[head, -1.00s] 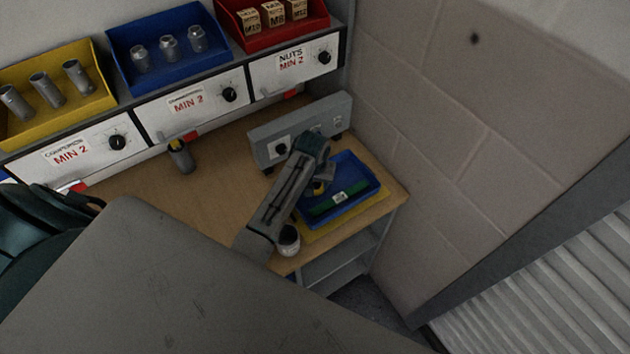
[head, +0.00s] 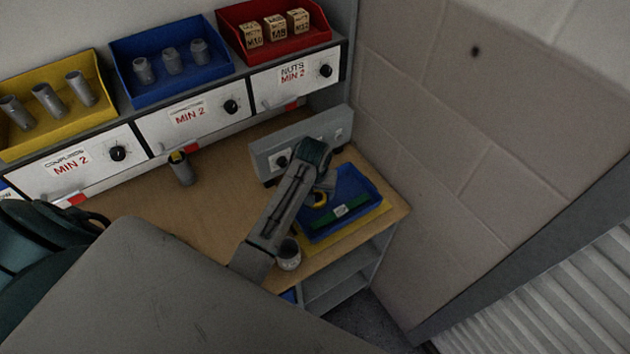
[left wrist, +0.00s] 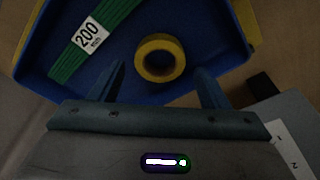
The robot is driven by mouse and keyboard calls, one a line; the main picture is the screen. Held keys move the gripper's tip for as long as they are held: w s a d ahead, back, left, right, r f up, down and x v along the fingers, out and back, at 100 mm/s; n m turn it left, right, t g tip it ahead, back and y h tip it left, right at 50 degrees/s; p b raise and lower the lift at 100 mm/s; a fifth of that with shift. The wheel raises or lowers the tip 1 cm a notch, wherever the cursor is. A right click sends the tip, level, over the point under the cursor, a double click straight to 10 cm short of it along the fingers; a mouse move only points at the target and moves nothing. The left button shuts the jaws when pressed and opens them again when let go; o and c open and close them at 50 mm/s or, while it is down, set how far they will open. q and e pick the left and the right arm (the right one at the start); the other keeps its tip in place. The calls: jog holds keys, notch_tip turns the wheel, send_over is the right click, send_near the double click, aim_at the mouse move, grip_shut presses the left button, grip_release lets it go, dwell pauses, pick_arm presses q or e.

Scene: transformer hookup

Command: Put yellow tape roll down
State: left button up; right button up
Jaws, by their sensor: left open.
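The yellow tape roll (head: 320,199) lies in the blue tray (head: 368,184), near its left side in the head view. In the left wrist view the roll (left wrist: 160,58) shows as a ring on the tray floor, clear of the walls. My left gripper (left wrist: 163,80) is open, with one dark finger on each side below the roll in the picture. Neither finger appears to touch it. In the head view the gripper (head: 319,178) hangs over the tray's left part and hides some of it. My right gripper is not in view.
A green strip labelled 200 (left wrist: 88,38) lies in the tray beside the roll.

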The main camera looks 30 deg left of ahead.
pick_arm(q)
notch_tip(320, 180, up, 10)
jog(key=s+b, duration=0.1)
jog(key=b, duration=0.1)
jog(key=shift+s+d+f+b, duration=0.15)
jog(key=shift+s+f+b, duration=0.1)
jog(key=shift+b, duration=0.1)
